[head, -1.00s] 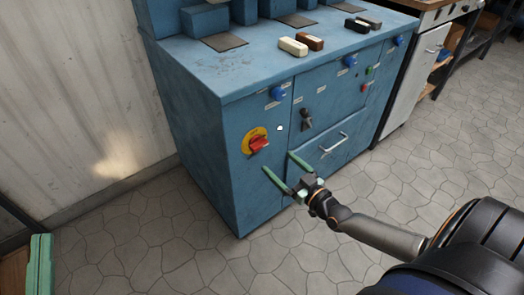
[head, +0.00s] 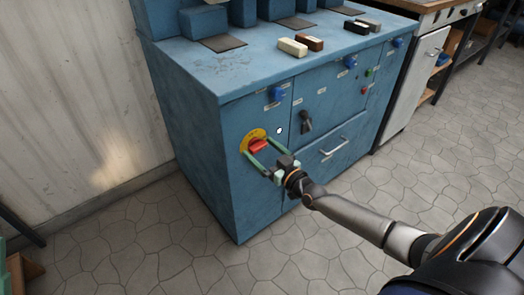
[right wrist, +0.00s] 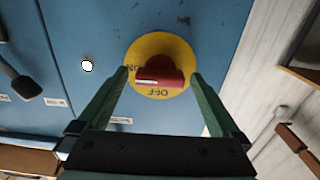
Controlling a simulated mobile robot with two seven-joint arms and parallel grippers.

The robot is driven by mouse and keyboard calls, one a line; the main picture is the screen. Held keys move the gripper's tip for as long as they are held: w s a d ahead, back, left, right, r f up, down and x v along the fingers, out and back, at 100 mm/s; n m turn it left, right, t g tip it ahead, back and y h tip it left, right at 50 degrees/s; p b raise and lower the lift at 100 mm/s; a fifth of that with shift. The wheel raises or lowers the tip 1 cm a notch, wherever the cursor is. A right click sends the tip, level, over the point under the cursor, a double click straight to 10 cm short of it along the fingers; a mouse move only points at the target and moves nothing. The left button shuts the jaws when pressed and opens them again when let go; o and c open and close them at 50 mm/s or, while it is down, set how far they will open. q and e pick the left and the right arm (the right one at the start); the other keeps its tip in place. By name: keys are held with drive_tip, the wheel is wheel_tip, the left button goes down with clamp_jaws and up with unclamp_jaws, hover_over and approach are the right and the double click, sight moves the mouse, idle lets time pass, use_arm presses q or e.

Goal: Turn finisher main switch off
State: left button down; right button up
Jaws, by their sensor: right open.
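The finisher main switch is a red handle (head: 260,147) on a round yellow plate (head: 254,135), low on the left front panel of the blue cabinet. In the right wrist view the red handle (right wrist: 168,74) lies between the green fingers, with the yellow plate (right wrist: 160,48) behind it. The plate reads OFF below the handle, upside down, and ON at its left. My right gripper (head: 259,148) is open, one finger on each side of the handle. Whether the fingers touch the handle or plate I cannot tell. My left gripper is not clearly seen.
The cabinet (head: 200,150) also carries blue knobs (head: 278,94), a dark lever (head: 306,121), a drawer handle (head: 334,149) and a small white round spot (head: 279,131) near the switch. A pale wall (head: 70,100) stands at the left. The stone floor in front is clear.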

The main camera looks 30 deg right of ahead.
drive_tip(key=shift+c, duration=0.2)
drive_tip(key=c, duration=1.3)
drive_tip(key=shift+o, duration=0.2)
